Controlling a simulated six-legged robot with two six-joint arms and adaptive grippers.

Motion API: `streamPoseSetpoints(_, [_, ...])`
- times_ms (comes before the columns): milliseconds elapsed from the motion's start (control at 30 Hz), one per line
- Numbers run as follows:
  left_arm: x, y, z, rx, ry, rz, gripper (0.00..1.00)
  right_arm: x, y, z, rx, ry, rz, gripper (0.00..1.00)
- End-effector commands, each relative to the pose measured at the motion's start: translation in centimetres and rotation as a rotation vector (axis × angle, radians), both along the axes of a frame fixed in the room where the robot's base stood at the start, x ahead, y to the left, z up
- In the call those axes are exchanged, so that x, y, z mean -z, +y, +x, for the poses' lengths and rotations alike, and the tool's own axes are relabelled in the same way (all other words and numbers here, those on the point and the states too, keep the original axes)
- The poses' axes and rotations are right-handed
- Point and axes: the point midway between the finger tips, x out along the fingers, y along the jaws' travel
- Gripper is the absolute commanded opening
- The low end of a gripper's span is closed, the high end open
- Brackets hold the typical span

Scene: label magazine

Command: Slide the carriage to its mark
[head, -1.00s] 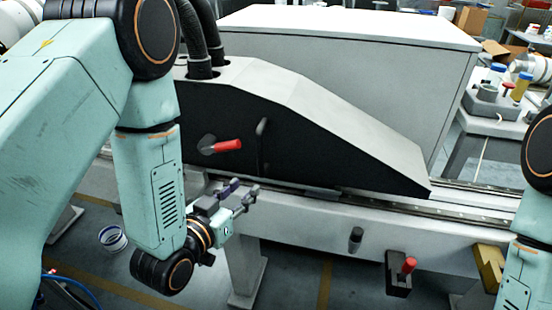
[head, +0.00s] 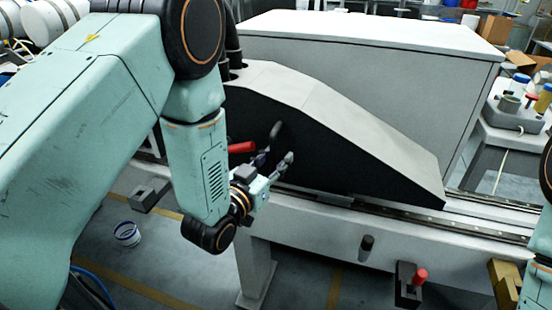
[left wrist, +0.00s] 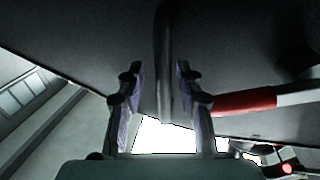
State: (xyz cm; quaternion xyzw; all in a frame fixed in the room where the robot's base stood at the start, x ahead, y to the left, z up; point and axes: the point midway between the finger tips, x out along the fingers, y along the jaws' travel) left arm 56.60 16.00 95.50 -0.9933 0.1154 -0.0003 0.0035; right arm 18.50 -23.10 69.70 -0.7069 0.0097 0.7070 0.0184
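The carriage (head: 330,150), a black-sided body with a grey sloping top, sits on the rail (head: 400,208). Its side carries an upright black handle (head: 275,130) and a lever with a red grip (head: 242,147). My left gripper (head: 275,160) is at the handle, its fingers apart. In the left wrist view, the handle (left wrist: 163,60) reaches down between the two fingers (left wrist: 161,95), with a gap visible on each side. The red grip (left wrist: 245,103) is just right of the fingers there. My right gripper is out of view. I cannot make out a mark.
A black knob (head: 367,247) sticks out from the rail bed's front. Right of it are a black block with a red knob (head: 419,276) and a yellow block (head: 507,283). A large grey cabinet (head: 370,60) stands behind the carriage. A white bucket (head: 127,234) is on the floor.

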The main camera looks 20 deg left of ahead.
Motion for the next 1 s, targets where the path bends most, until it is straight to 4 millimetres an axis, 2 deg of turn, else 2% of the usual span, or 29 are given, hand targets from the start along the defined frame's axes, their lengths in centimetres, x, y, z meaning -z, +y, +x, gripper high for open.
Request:
streamPoseSetpoints(267, [0.01, -0.18, 0.18, -0.001, 0.001, 0.000, 0.36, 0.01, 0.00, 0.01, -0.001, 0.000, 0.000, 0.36])
streamPoseSetpoints(700, [0.04, -0.18, 0.14, 0.000, 0.002, 0.000, 0.00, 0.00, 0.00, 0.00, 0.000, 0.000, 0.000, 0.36])
streamPoseSetpoints(1000, [0.12, -0.13, 0.10, -0.001, 0.004, 0.001, 0.00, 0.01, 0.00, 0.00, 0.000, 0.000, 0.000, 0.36])
